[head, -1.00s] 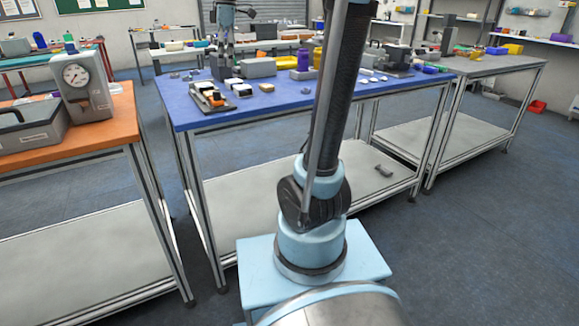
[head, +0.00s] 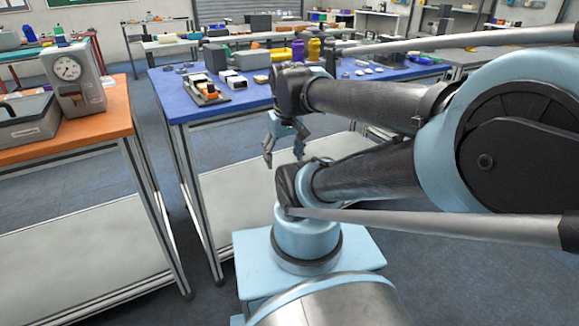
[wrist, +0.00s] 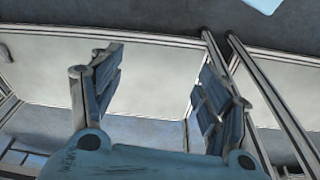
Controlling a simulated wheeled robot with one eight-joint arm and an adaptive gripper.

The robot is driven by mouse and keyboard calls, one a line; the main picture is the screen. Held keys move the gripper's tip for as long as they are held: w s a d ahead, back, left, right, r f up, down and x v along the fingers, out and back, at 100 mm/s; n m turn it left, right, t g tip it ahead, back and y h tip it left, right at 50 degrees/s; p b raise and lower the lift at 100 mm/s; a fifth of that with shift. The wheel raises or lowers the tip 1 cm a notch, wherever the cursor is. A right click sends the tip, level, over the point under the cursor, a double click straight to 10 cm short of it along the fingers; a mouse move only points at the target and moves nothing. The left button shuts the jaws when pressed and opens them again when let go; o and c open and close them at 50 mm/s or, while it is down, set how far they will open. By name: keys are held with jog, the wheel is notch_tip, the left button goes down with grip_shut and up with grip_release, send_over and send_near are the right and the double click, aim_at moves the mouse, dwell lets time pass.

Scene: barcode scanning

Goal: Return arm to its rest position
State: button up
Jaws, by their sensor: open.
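My gripper (head: 284,158) hangs pointing down in front of the blue-topped table (head: 178,104), below its top surface. Its fingers are spread apart and nothing is between them. The wrist view also shows my gripper (wrist: 155,92) open and empty, with the table's pale lower shelf (wrist: 155,75) and its metal frame beyond it. My arm is folded, with its elbow large at the right of the head view.
The blue table holds an orange and white item on a dark base (head: 206,90), yellow bottles (head: 314,48) and small boxes. An orange-topped table (head: 118,110) with a dial gauge device (head: 75,82) stands left. Floor shows between the tables.

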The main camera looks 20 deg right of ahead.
jog(key=shift+m, duration=0.7)
jog(key=f, duration=0.1)
jog(key=s+d+f, duration=0.1)
jog(key=s+f, duration=0.1)
jog(key=shift+d, duration=0.35)
jog(key=shift+w+f, duration=0.25)
jog(key=shift+w, duration=0.1)
